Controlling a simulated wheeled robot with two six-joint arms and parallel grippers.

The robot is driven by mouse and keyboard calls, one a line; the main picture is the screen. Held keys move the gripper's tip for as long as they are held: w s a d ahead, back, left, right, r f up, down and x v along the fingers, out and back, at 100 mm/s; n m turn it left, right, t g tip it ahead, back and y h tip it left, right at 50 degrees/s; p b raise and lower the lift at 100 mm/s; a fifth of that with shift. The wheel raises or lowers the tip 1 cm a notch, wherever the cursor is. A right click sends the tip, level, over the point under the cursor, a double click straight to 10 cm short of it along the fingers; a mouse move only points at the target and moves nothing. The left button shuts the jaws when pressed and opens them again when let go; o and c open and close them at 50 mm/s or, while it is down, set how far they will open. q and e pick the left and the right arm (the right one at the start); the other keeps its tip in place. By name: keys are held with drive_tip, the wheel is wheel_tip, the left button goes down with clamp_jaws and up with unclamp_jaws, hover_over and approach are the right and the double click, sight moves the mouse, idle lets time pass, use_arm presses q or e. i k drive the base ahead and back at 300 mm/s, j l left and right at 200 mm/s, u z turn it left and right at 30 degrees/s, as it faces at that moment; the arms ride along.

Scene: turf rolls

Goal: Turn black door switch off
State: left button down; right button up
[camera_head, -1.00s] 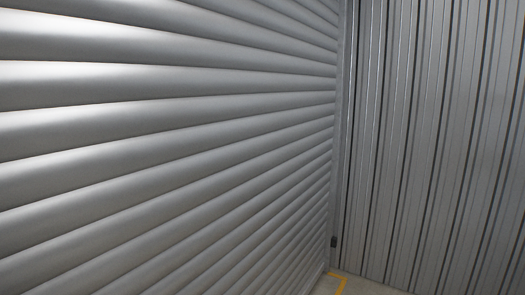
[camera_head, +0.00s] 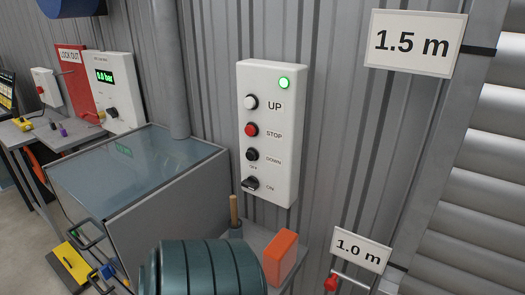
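The black door switch (camera_head: 250,184) is a rotary knob low on a white control box (camera_head: 270,130) on the ribbed metal wall. OFF is printed above the knob and ON to its right. Its handle lies roughly sideways; I cannot tell for certain which label it points to. A green lamp (camera_head: 285,84) at the top of the box is lit. Above the knob are a white UP button (camera_head: 250,102), a red STOP button (camera_head: 251,130) and a black DOWN button (camera_head: 252,155). Neither of my grippers is in view.
A large dark teal ribbed object (camera_head: 210,268) stands in front below the box. A grey cabinet (camera_head: 135,170) stands left. A roller shutter (camera_head: 480,200) and height signs (camera_head: 415,43) are at right.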

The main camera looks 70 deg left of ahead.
sight(252, 183)
drive_tip(key=u, duration=0.9)
drive_tip(key=k+l+u, duration=0.1)
drive_tip(key=u, duration=1.25)
drive_tip(key=k+l+z, duration=0.1)
drive_tip(key=l+z, duration=0.25)
drive_tip(key=j, duration=0.15)
